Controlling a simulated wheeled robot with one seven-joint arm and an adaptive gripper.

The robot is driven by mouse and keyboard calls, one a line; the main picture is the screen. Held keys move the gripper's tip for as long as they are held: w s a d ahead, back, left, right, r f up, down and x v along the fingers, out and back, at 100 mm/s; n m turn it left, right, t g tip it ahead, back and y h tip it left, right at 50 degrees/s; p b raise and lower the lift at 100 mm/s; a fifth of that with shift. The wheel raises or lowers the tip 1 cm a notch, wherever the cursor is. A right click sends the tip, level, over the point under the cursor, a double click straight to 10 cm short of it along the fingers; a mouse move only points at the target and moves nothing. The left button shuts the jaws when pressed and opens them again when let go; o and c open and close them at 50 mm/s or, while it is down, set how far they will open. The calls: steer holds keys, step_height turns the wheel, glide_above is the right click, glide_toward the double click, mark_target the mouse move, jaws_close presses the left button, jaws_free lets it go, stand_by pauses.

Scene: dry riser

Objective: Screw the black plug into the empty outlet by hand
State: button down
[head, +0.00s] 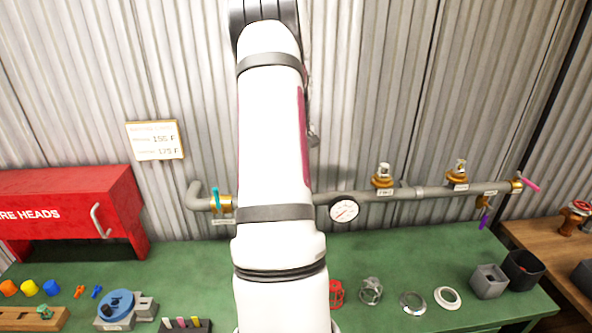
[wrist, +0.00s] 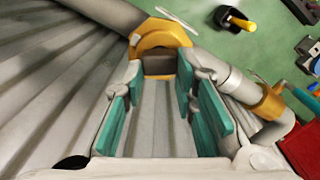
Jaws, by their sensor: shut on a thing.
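In the wrist view, my gripper (wrist: 158,76) has its teal-padded fingers closed around a dark, blocky piece, which I take for the black plug (wrist: 158,65). The plug is at the mouth of a brass outlet (wrist: 160,34) on the grey pipe, and the brass ring surrounds its far end. How deep it sits in the outlet, and whether its threads are engaged, cannot be seen. In the head view my own white arm covers the gripper, the plug and this outlet.
The grey pipe (head: 345,197) runs along the corrugated wall with a gauge (head: 344,210) and two other brass outlets (head: 384,180) (head: 460,179). A teal-handled valve (head: 217,200) is left of my arm. A red cabinet (head: 70,208) stands left. Loose parts lie on the green bench (head: 430,255).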

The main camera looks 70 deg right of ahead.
steer(key=m+b, duration=0.1)
steer(key=m, duration=0.2)
steer(key=shift+d+f+b, duration=0.15)
steer(key=shift+b, duration=0.2)
steer(key=shift+s+m+b, duration=0.25)
steer(key=shift+m+b, duration=0.1)
steer(key=shift+m, duration=0.95)
steer(key=shift+m+b, duration=0.35)
steer(key=shift+m, duration=0.15)
steer(key=c, duration=1.7)
jaws_free()
steer(key=shift+m, duration=0.6)
steer(key=o, duration=0.5)
steer(key=shift+s, duration=0.1)
